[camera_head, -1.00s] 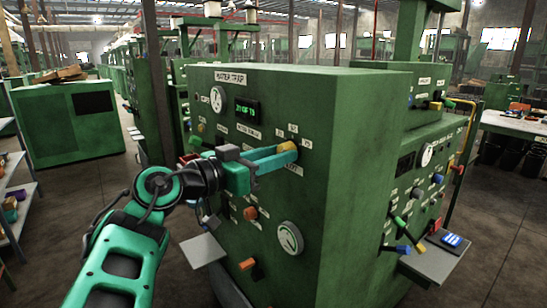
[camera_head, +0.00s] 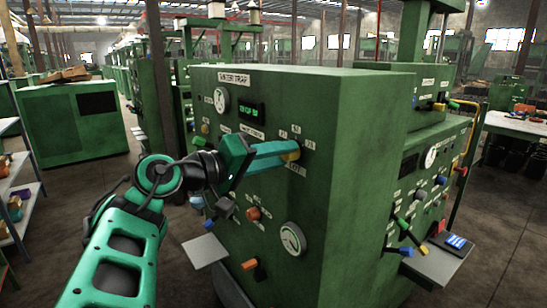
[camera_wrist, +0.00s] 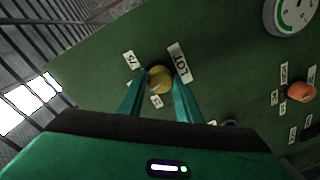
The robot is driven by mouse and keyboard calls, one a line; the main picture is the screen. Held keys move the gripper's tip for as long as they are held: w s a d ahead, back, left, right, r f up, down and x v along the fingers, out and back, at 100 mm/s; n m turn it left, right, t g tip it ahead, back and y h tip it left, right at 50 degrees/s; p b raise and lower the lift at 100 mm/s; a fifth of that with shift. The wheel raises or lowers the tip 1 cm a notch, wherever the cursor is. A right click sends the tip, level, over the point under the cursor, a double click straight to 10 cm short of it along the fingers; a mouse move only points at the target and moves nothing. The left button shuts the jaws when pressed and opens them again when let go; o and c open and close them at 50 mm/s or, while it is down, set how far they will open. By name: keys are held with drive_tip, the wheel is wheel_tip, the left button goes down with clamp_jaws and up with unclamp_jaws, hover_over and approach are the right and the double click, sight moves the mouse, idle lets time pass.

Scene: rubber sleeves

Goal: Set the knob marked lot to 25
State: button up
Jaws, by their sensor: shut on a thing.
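The yellow knob (camera_head: 292,156) is on the upper right of the green machine's front panel. In the wrist view the knob (camera_wrist: 159,79) sits between my two teal fingertips, beside the LOT label (camera_wrist: 180,62). My gripper (camera_head: 284,152) is shut on the knob, one finger on each side; the wrist view shows both fingers of my gripper (camera_wrist: 160,84) touching or nearly touching it. A tag reading 75 (camera_wrist: 131,59) and another small tag (camera_wrist: 156,102) lie around the knob. The knob's pointer is hidden or too small to read.
A green-lit display (camera_head: 250,110) sits left of the knob; its digits are blurred. A white dial (camera_head: 292,238) and an orange knob (camera_head: 253,213) are lower on the panel. A grey shelf (camera_head: 204,250) juts out below my arm.

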drive_tip(key=shift+a+n+g, duration=0.15)
drive_tip(key=shift+n+g, duration=0.15)
drive_tip(key=shift+n, duration=3.4)
drive_tip(key=shift+f, duration=0.1)
drive_tip(key=o, duration=1)
drive_tip(key=shift+w, duration=0.1)
drive_tip(key=shift+o, duration=0.2)
drive_tip(key=f+v, duration=0.1)
drive_tip(key=v, duration=0.9)
drive_tip(key=shift+a+r, duration=0.4)
drive_tip(key=shift+r, duration=0.05)
